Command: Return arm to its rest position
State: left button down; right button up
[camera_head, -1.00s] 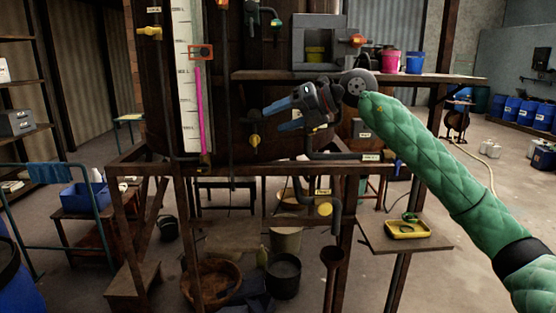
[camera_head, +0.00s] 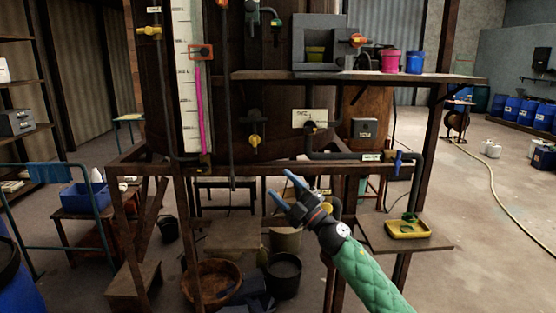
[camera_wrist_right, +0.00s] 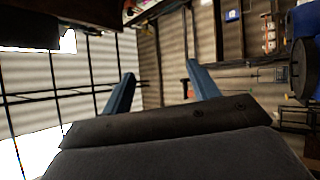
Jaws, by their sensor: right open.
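My right arm, in a green quilted sleeve, comes in from the bottom right of the head view. My right gripper (camera_head: 282,187) is open and empty, with its blue fingers pointing up and left in front of the vat's wooden frame (camera_head: 240,170). In the right wrist view the two blue fingers of the right gripper (camera_wrist_right: 160,92) stand well apart with nothing between them. My left gripper is not in view.
A shelf (camera_head: 450,79) above holds a grey box (camera_head: 299,45), a pink bucket (camera_head: 390,62) and a blue bucket (camera_head: 415,62). A small side table (camera_head: 425,243) with a yellow tray (camera_head: 392,234) stands right of the gripper. Open floor lies at far right.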

jog(key=s+d+f+m+t+h, duration=0.1)
jog(key=d+f+m+t+h, duration=0.25)
jog(key=f+m+h, duration=0.6)
jog(key=s+d+f+m+t+h, duration=0.15)
jog(key=d+f+m+h, duration=0.35)
jog(key=f, duration=0.8)
jog(key=s+d+f+m+g+h, duration=0.25)
jog(key=s+f, duration=0.25)
jog(key=f, duration=0.6)
jog(key=s+d+f+m+g+h, duration=0.25)
jog(key=s+f+m, duration=0.2)
jog(key=f, duration=0.65)
jog(key=s+d+f+g, duration=0.1)
jog(key=s+f+g, duration=0.5)
jog(key=s+f, duration=0.85)
jog(key=s+f+m+g, duration=0.1)
jog(key=s+f+g, duration=0.2)
jog(key=s, duration=0.8)
jog(key=s+f+m+g, duration=0.1)
jog(key=s+f+g, duration=0.3)
jog(key=s, duration=0.8)
notch_tip(320, 180, down, 2)
jog(key=shift+s+f+y, duration=0.2)
jog(key=shift+s+y, duration=0.1)
jog(key=shift+y, duration=0.15)
